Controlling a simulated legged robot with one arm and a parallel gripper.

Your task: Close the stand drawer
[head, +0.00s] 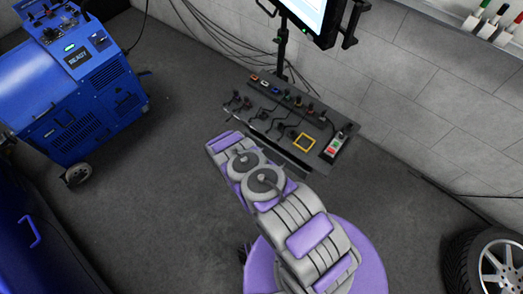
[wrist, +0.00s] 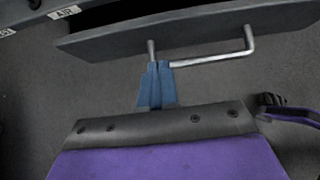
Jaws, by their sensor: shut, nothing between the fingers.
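The stand drawer (wrist: 105,40) shows in the wrist view as a long dark grey front with a bent silver handle (wrist: 212,58). A dark gap behind the front's top edge shows that the drawer stands open. My gripper (wrist: 158,66) has blue fingers, shut and empty. Its tips are at the left end of the handle, close to the drawer front; I cannot tell whether they touch. In the head view the stand (head: 318,108) is a dark tool panel beyond my arm, and my arm hides part of the drawer area.
A monitor (head: 308,15) rises on a pole behind the stand. A blue machine on wheels (head: 75,85) stands at the left, a blue cabinet (head: 40,245) at the lower left. A tyre (head: 485,265) is at the lower right. Grey floor (head: 160,190) left of my arm is clear.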

